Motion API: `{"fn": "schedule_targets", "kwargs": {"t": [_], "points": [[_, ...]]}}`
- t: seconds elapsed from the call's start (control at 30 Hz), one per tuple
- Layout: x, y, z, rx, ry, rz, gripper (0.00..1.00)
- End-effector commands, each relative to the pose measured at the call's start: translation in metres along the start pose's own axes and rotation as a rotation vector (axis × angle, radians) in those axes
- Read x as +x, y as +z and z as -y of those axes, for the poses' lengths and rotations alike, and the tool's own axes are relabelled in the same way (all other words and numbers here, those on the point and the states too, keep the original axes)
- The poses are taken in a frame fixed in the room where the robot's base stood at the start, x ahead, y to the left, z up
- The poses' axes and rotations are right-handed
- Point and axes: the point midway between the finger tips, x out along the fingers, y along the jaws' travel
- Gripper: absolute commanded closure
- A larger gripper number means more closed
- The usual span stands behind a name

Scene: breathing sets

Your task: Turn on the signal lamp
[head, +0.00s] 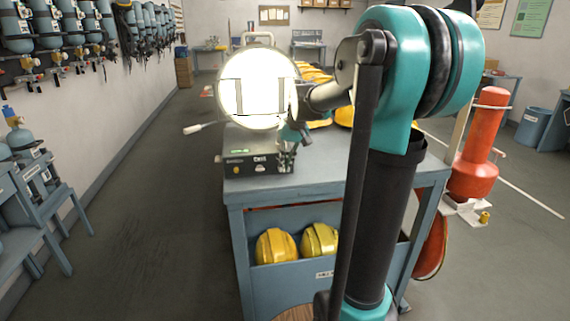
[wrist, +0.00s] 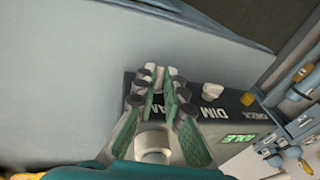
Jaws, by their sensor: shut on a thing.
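The signal lamp (head: 258,88) stands on a dark control box at the near left of the blue-grey workbench. Its round face glows bright white. The control box (head: 257,160) has a green label and small knobs on its front. In the wrist view the box's panel (wrist: 205,112) reads "DIM" beside a pale knob (wrist: 212,91). My gripper (wrist: 165,80) is shut on a pale switch handle (wrist: 171,72) at the panel's edge, its green-padded fingers on either side.
A white-tipped lever (head: 193,129) sticks out left of the lamp. Yellow helmets (head: 277,247) lie on the workbench's lower shelf (head: 300,278), more behind the lamp. A red cylinder (head: 477,150) stands at right. Breathing sets (head: 60,30) hang on the left wall.

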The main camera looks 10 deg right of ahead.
Motion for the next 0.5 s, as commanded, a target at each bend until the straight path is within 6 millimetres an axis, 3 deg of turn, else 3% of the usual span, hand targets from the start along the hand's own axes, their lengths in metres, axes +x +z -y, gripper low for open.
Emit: {"fn": "schedule_targets", "kwargs": {"t": [0.23, 0.27, 0.4, 0.5], "points": [[0.0, 0.0, -0.0001, 0.0, 0.0, -0.001, 1.0], [0.0, -0.0001, -0.0001, 0.0, 0.0, -0.001, 0.88], [0.0, -0.0001, -0.0001, 0.0, 0.0, -0.001, 0.7], [0.0, -0.0001, -0.0001, 0.0, 0.0, 0.0, 0.69]]}}
